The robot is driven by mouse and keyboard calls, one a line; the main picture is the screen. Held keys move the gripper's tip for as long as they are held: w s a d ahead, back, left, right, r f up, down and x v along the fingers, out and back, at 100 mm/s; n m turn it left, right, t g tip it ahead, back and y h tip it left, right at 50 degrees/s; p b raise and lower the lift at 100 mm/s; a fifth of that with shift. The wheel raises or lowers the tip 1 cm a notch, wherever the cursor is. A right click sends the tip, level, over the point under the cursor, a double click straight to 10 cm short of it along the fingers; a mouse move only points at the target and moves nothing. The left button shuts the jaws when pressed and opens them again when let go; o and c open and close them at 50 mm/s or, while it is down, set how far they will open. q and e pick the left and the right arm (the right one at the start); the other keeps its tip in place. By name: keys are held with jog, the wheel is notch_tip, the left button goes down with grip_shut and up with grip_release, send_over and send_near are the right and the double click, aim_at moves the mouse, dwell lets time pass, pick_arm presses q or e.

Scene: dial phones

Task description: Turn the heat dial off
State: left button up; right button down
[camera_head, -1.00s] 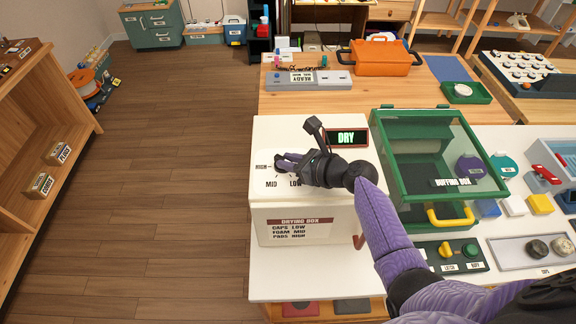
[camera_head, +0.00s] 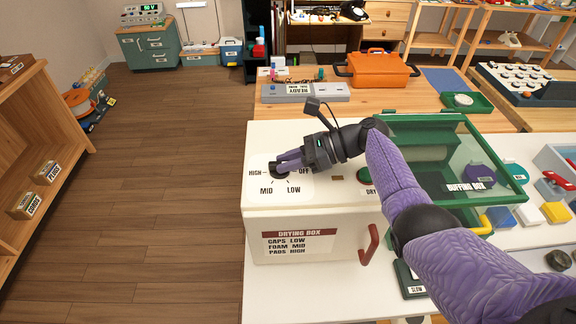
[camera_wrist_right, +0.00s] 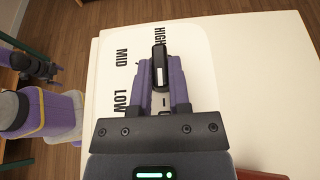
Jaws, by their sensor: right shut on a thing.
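The heat dial (camera_head: 279,174) is a black knob on the white top of the drying box (camera_head: 345,218), ringed by the labels HIGH, MID, LOW and OFF. My right gripper (camera_head: 281,166) is shut on the knob, its purple fingers on both sides. In the right wrist view the knob (camera_wrist_right: 159,55) stands between the fingertips (camera_wrist_right: 160,78). Its white mark is on the half nearer my palm, away from HIGH. OFF is hidden there, but reads in the head view beside my fingers. Part of my left arm (camera_wrist_right: 45,115) shows at the left; its jaws are unclear.
A red-brown handle (camera_head: 370,244) sticks out from the drying box front. The green glass-lidded buffing box (camera_head: 440,118) stands to the right, behind my right arm.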

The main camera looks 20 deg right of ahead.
pick_arm(q)
jog(key=shift+d+f, duration=0.15)
jog(key=shift+d, duration=0.25)
pick_arm(e)
jog(key=c, duration=0.6)
grip_release()
pick_arm(q)
jog(key=shift+a, duration=0.15)
jog(key=shift+a, duration=0.1)
pick_arm(e)
jog(key=shift+d+r, duration=0.1)
jog(key=shift+d, duration=0.1)
jog(key=v, duration=0.8)
jog(key=shift+d+r, duration=0.15)
jog(key=shift+d, duration=0.25)
jog(key=shift+s+d+r, duration=0.1)
jog(key=shift+s+d, duration=0.05)
jog(key=shift+d, duration=0.1)
pick_arm(q)
jog(key=shift+d, duration=0.25)
